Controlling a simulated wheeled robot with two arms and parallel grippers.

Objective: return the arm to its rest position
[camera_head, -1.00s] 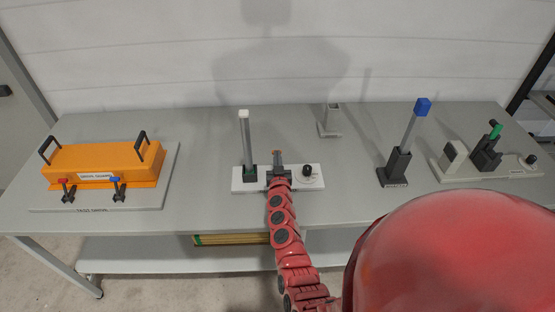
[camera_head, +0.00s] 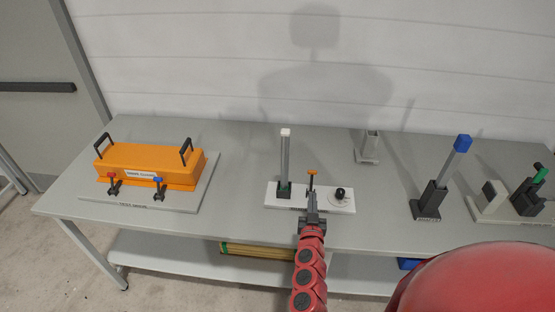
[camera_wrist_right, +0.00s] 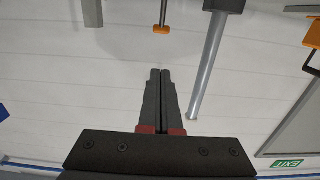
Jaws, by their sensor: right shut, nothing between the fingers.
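My right gripper (camera_head: 312,196) is shut and empty. It is over the front edge of a white plate (camera_head: 345,208) on the table, just in front of a small orange-topped lever (camera_head: 312,173). In the right wrist view my right gripper (camera_wrist_right: 160,72) shows its two fingers together with nothing between them. The orange top (camera_wrist_right: 161,29) appears beyond the tips, apart from them. My left gripper is not in view.
A tall grey post (camera_head: 285,155) and a black knob (camera_head: 340,194) flank the lever. An orange case (camera_head: 150,165) stands left. A blue-topped lever (camera_head: 462,144) and a pale device (camera_head: 490,202) stand right. The table (camera_head: 235,215) is bare between the case and white plate.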

